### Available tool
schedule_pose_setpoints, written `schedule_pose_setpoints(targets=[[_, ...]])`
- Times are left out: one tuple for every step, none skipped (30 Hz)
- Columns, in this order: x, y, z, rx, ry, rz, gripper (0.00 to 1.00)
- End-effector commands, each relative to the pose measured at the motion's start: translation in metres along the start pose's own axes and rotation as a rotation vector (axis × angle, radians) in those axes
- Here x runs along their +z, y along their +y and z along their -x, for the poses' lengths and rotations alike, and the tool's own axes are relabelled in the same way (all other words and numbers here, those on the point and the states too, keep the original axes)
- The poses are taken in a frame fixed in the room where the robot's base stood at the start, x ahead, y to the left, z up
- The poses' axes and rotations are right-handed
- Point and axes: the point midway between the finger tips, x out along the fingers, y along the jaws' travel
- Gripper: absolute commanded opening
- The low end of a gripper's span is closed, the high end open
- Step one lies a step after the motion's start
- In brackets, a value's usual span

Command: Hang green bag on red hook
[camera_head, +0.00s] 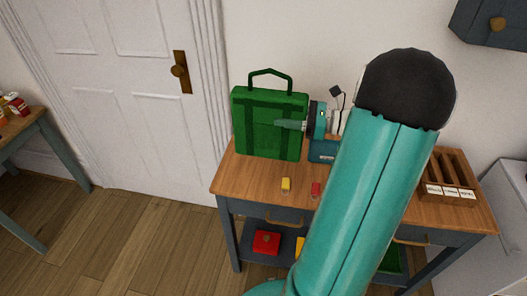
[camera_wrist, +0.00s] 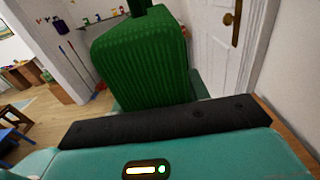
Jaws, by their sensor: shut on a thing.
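The green bag (camera_head: 270,128) is upright at the left back of the wooden workbench, its dark green loop handle on top. I cannot tell whether its base touches the bench top. My gripper (camera_head: 290,124) reaches it from the right and is shut on its body, below the handle. In the wrist view the ribbed side of the green bag (camera_wrist: 145,62) fills the upper middle, and it hides part of the fingers. Small coloured pieces on the far wall (camera_wrist: 85,20) show in the wrist view; I cannot make out a red hook among them.
The workbench (camera_head: 250,178) carries a yellow block (camera_head: 286,184), a red block (camera_head: 315,189) and a slotted wooden tray (camera_head: 447,190). A red box (camera_head: 267,242) is on its lower shelf. A white door (camera_head: 130,95) stands behind left. The floor (camera_head: 150,235) left of the bench is clear.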

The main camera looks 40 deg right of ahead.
Motion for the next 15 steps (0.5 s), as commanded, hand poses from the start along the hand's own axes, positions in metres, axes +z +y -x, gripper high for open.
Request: schedule_pose_setpoints(targets=[[0.000, 0.000, -0.002, 0.004, -0.001, 0.000, 0.19], [-0.001, -0.001, -0.002, 0.004, -0.001, 0.000, 0.19], [-0.002, -0.004, -0.003, 0.005, -0.001, 0.000, 0.19], [-0.004, -0.006, -0.003, 0.005, -0.002, -0.001, 0.19], [-0.006, -0.011, -0.004, 0.005, -0.002, -0.002, 0.19], [-0.009, -0.017, -0.006, 0.005, -0.002, -0.001, 0.19], [-0.012, -0.023, -0.008, 0.005, -0.002, -0.002, 0.19], [-0.014, -0.030, -0.010, 0.006, -0.002, -0.001, 0.19], [-0.018, -0.039, -0.013, 0.006, -0.003, -0.001, 0.19], [-0.022, -0.045, -0.015, 0.005, -0.003, -0.002, 0.19], [-0.025, -0.052, -0.017, 0.005, -0.003, -0.002, 0.19], [-0.029, -0.061, -0.020, 0.005, -0.003, -0.002, 0.19], [-0.032, -0.068, -0.022, 0.005, -0.004, -0.001, 0.19], [-0.035, -0.074, -0.025, 0.005, -0.003, -0.001, 0.19], [-0.039, -0.083, -0.027, 0.005, -0.003, -0.001, 0.19]])
